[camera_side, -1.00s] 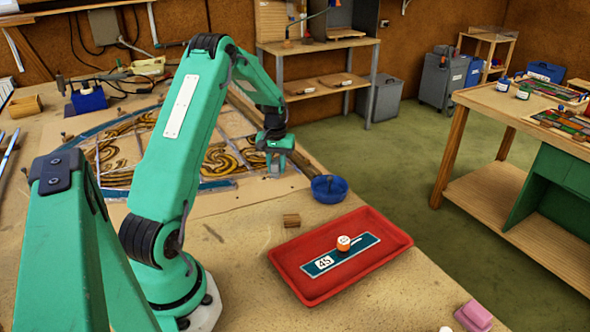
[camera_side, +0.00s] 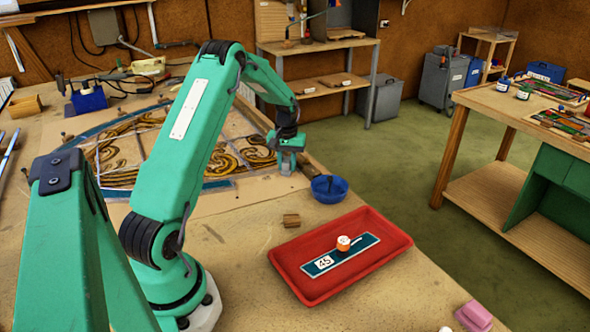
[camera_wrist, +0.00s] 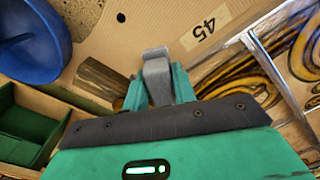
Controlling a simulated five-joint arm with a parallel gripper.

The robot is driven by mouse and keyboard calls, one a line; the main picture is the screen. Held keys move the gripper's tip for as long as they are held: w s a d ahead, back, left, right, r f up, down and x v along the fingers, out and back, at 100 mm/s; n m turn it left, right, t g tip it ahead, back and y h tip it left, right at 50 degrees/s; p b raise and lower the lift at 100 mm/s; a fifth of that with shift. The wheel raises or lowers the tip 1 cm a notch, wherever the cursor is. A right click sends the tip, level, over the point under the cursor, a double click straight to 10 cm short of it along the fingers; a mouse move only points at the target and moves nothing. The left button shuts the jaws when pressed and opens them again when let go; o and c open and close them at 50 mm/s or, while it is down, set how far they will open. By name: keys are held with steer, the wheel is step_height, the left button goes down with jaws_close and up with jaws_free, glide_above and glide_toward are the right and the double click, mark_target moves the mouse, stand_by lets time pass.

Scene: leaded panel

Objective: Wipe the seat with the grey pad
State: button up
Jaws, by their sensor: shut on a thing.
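My gripper (camera_side: 287,155) is shut on the grey pad (camera_wrist: 157,75), which shows between the jaws in the wrist view. In the side view my gripper is low over the right end of the leaded panel (camera_side: 130,150), close to the board's edge; I cannot tell whether the pad touches the surface. A "45" label (camera_wrist: 205,32) lies on the tan board just beyond the pad in the wrist view. I cannot pick out the seat's exact outline. Amber-swirled glass and lead strips (camera_wrist: 265,75) lie right of the pad.
A blue bowl (camera_side: 329,189) stands just right of my gripper.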

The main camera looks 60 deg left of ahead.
steer(key=shift+s+d, duration=0.1)
steer(key=shift+s+a, duration=0.2)
steer(key=shift+s, duration=0.65)
steer(key=shift+s+a, duration=0.2)
steer(key=shift+s, duration=0.6)
steer(key=shift+s, duration=0.2)
steer(key=shift+s+a+f, duration=0.1)
steer(key=shift+s+a, duration=0.05)
steer(key=shift+s, duration=0.6)
steer(key=shift+s+a, duration=0.15)
steer(key=shift+s, duration=0.6)
steer(key=shift+s, duration=0.1)
steer(key=shift+s+a, duration=0.2)
steer(key=shift+s, duration=0.6)
steer(key=shift+s+a, duration=0.15)
steer(key=shift+s, duration=0.65)
